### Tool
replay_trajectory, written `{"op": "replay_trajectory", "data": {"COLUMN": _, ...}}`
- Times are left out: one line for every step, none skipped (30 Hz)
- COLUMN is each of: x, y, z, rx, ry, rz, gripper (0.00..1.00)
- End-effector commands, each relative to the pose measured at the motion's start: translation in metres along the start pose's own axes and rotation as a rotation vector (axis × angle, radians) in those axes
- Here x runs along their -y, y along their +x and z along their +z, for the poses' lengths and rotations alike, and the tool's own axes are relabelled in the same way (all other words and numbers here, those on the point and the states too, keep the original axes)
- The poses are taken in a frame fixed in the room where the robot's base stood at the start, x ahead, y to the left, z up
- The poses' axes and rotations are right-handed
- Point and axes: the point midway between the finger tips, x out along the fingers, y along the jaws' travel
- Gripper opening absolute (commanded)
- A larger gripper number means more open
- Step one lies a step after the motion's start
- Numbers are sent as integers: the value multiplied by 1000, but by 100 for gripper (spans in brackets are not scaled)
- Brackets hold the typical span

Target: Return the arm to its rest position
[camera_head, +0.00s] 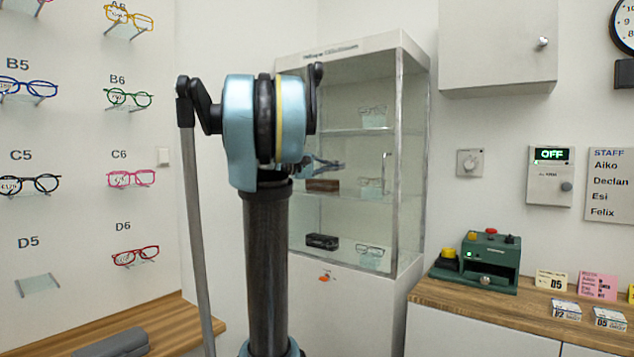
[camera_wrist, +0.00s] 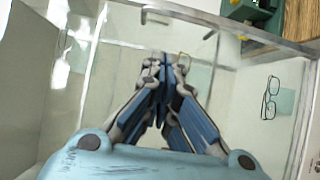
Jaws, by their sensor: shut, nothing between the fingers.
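My arm (camera_head: 252,120) rises in the middle of the head view, in front of the glass display cabinet (camera_head: 413,150). Its column is dark and its upper links are light blue. My gripper (camera_wrist: 165,62) is shut and empty in the wrist view, its blue fingers meeting at the tips. In the head view only a small blue-grey part of the gripper (camera_head: 322,165) shows beside the arm, overlapping the cabinet's middle. The arm hides the rest of it. I cannot tell how far the gripper is from the cabinet's glass.
Eyeglasses (camera_head: 131,179) hang on the left wall. The cabinet holds more glasses (camera_head: 369,250), a brown case (camera_head: 323,185) and a black case (camera_head: 322,241). A green machine (camera_head: 478,262) and cards (camera_head: 551,280) are on the right counter (camera_head: 440,292). A wall cupboard (camera_head: 495,50) hangs above.

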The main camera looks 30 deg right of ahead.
Motion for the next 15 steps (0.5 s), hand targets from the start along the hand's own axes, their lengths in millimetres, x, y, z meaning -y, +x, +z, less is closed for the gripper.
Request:
{"op": "replay_trajectory", "data": {"x": 0, "y": -1, "z": 0, "rx": 0, "ry": 0, "rz": 0, "gripper": 0}}
{"op": "replay_trajectory", "data": {"x": 0, "y": -1, "z": 0, "rx": 0, "ry": 0, "rz": 0, "gripper": 0}}
{"op": "replay_trajectory", "data": {"x": 0, "y": -1, "z": 0, "rx": 0, "ry": 0, "rz": 0, "gripper": 0}}
{"op": "replay_trajectory", "data": {"x": 0, "y": -1, "z": 0, "rx": 0, "ry": 0, "rz": 0, "gripper": 0}}
{"op": "replay_trajectory", "data": {"x": 1, "y": -1, "z": 0, "rx": 0, "ry": 0, "rz": -2, "gripper": 0}}
{"op": "replay_trajectory", "data": {"x": 3, "y": -2, "z": 2, "rx": -2, "ry": 1, "rz": -8, "gripper": 0}}
{"op": "replay_trajectory", "data": {"x": 6, "y": -3, "z": 3, "rx": -4, "ry": 3, "rz": -17, "gripper": 0}}
{"op": "replay_trajectory", "data": {"x": 10, "y": -5, "z": 5, "rx": -6, "ry": 4, "rz": -29, "gripper": 0}}
{"op": "replay_trajectory", "data": {"x": 17, "y": -8, "z": 10, "rx": -12, "ry": 8, "rz": -54, "gripper": 0}}
{"op": "replay_trajectory", "data": {"x": 25, "y": -11, "z": 14, "rx": -17, "ry": 11, "rz": -76, "gripper": 0}}
{"op": "replay_trajectory", "data": {"x": 34, "y": -15, "z": 18, "rx": -23, "ry": 15, "rz": -105, "gripper": 0}}
{"op": "replay_trajectory", "data": {"x": 49, "y": -22, "z": 26, "rx": -33, "ry": 21, "rz": -149, "gripper": 0}}
{"op": "replay_trajectory", "data": {"x": 61, "y": -27, "z": 32, "rx": -41, "ry": 25, "rz": -187, "gripper": 0}}
{"op": "replay_trajectory", "data": {"x": 74, "y": -33, "z": 38, "rx": -49, "ry": 30, "rz": -227, "gripper": 0}}
{"op": "replay_trajectory", "data": {"x": 92, "y": -42, "z": 47, "rx": -61, "ry": 36, "rz": -282, "gripper": 0}}
